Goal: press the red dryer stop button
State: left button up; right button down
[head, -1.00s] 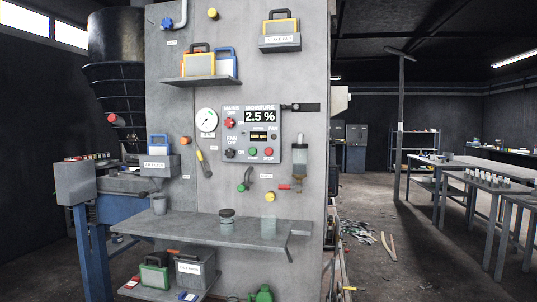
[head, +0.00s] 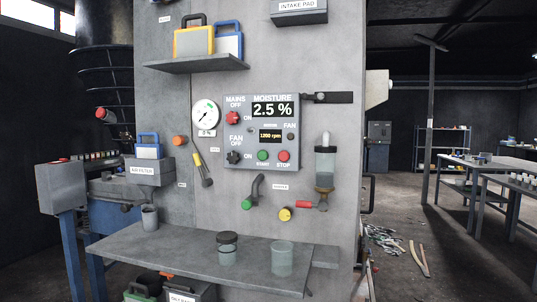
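The red stop button (head: 284,156) sits low on the right of the grey control panel (head: 241,135), above the label STOP. The green start button (head: 263,155) is just left of it. The panel's moisture display (head: 272,110) reads 2.5 %, and a smaller display (head: 270,136) reads 1200 rpm. A red mains knob (head: 234,118) and a black fan knob (head: 234,157) are on the panel's left side. Neither of my grippers shows in the head view.
A grey shelf (head: 180,250) juts out below the panel, carrying a dark-lidded jar (head: 227,248), a clear beaker (head: 282,258) and a grey cup (head: 150,217). A lever with a green end (head: 247,203), a yellow knob (head: 285,214) and a bottle unit (head: 325,165) are under or beside the panel.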

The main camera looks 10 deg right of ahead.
aim_at(284, 156)
jog(key=i+l+u, duration=0.2)
jog(key=i, duration=0.35)
jog(key=i+l+u, duration=0.15)
jog(key=i+l, duration=0.35)
jog(key=i, duration=0.05)
